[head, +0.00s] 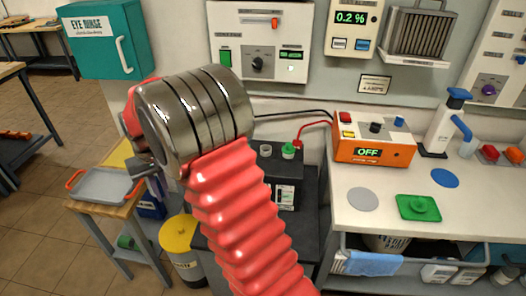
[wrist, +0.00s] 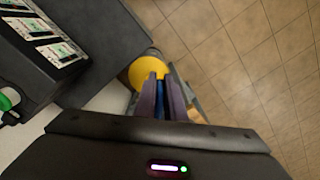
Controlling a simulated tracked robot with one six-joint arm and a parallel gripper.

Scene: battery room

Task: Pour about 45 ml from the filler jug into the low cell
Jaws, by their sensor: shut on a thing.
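My gripper (wrist: 162,88) shows its two purple-grey fingers in the wrist view, shut around a narrow blue thing (wrist: 164,108). In the head view the fingers are mostly hidden behind my wrist. I cannot make out a whole filler jug; a blue, labelled object (head: 151,206) shows just below the gripper, and I cannot tell whether it is held. A dark battery case (head: 283,168) with a white cap and a green cap stands right of my wrist, partly behind my arm. In the wrist view labelled dark cells (wrist: 50,40) show at upper left. I cannot tell which cell is low.
A wooden stand with a grey tray (head: 100,185) is at left, near a yellow-lidded bin (head: 180,238). An orange box reading OFF (head: 374,140) stands on the right bench (head: 390,190), with a green pad (head: 419,208). The tiled floor at left is open.

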